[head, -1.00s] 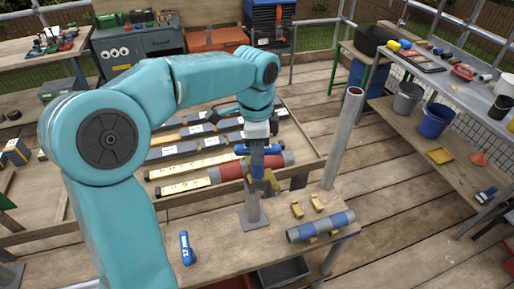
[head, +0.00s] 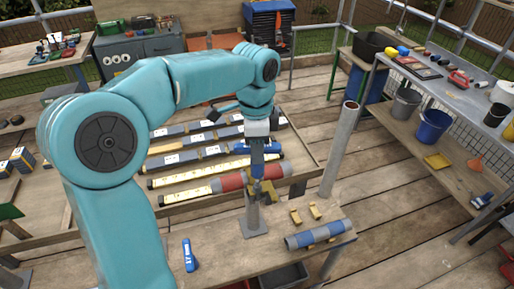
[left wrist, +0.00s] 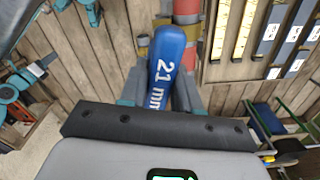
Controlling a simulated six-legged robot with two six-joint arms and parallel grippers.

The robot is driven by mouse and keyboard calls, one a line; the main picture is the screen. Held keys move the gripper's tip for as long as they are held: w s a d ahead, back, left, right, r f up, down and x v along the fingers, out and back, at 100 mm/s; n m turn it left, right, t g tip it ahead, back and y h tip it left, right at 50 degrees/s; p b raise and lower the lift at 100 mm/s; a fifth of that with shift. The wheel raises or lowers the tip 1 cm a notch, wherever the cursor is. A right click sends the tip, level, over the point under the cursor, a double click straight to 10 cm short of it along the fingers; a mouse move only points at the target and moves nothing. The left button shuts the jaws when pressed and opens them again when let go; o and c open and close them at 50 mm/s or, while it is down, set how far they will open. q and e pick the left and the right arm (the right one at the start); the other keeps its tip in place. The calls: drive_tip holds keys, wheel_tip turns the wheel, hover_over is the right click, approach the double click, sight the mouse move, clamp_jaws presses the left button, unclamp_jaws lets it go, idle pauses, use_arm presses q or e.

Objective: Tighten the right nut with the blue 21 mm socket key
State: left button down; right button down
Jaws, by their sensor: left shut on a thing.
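My left gripper (head: 257,168) is shut on the blue 21 mm socket key. The blue key (left wrist: 168,68) shows between the fingers in the left wrist view, with "21 mm" in white on its handle. The gripper is above a brass-coloured clamp (head: 264,191) on a grey stand (head: 255,218) at the bench. The key's working end and the right nut are too small or hidden to tell whether they touch. Another blue key (head: 189,255) lies on the bench at the left. My right gripper is not in view.
A grey pipe with blue bands (head: 320,234) lies at the bench's right, with brass pieces (head: 296,215) behind it. An upright grey pipe (head: 340,150) stands beyond. The front middle of the bench is clear.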

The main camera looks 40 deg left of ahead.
use_arm(q)
drive_tip(key=shift+r+n, duration=0.4)
drive_tip(key=shift+r, duration=0.15)
drive_tip(key=shift+f, duration=0.8)
drive_tip(key=shift+f+b, duration=2.8)
drive_tip(key=shift+f, duration=0.05)
drive_tip(key=m, duration=0.4)
drive_tip(key=shift+m, duration=0.4)
drive_tip(key=shift+r+m, duration=0.2)
drive_tip(key=shift+m, duration=0.5)
drive_tip(key=shift+m+p, duration=0.45)
drive_tip(key=shift+m, duration=0.25)
drive_tip(key=m+p, duration=0.1)
drive_tip(key=m, duration=0.4)
drive_tip(key=shift+w+f, duration=0.1)
